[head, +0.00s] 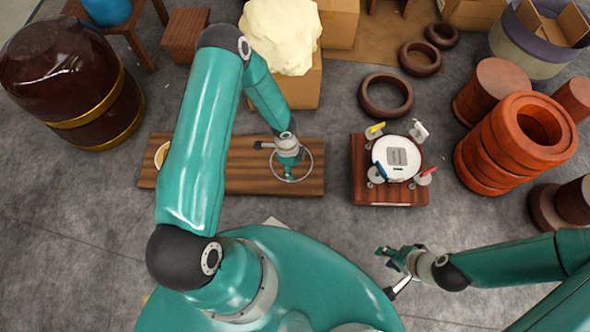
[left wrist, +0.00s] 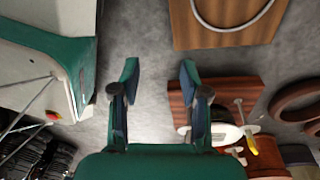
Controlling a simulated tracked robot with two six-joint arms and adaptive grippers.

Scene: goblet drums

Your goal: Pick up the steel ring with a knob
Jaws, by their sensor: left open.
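The steel ring (head: 312,164) is a thin silvery hoop over the right end of a long brown wooden board (head: 236,178). In the left wrist view, part of the ring (left wrist: 235,28) shows at the top edge over the board; its knob cannot be made out. My left gripper (head: 280,156) overlaps the ring in the head view and covers part of it. In the left wrist view, its fingers (left wrist: 158,72) are apart and empty, with grey floor behind them, below and left of the ring. My right gripper (head: 400,260) is in front of the small table, its jaw opening unclear.
A small wooden table (head: 362,188) with a white disc (head: 385,155) and coloured-handled tools stands right of the board. A dark drum (head: 60,75) is at left. Dark rings (head: 386,95) and red-brown drum shells (head: 490,150) are at right. Grey floor separates board and table.

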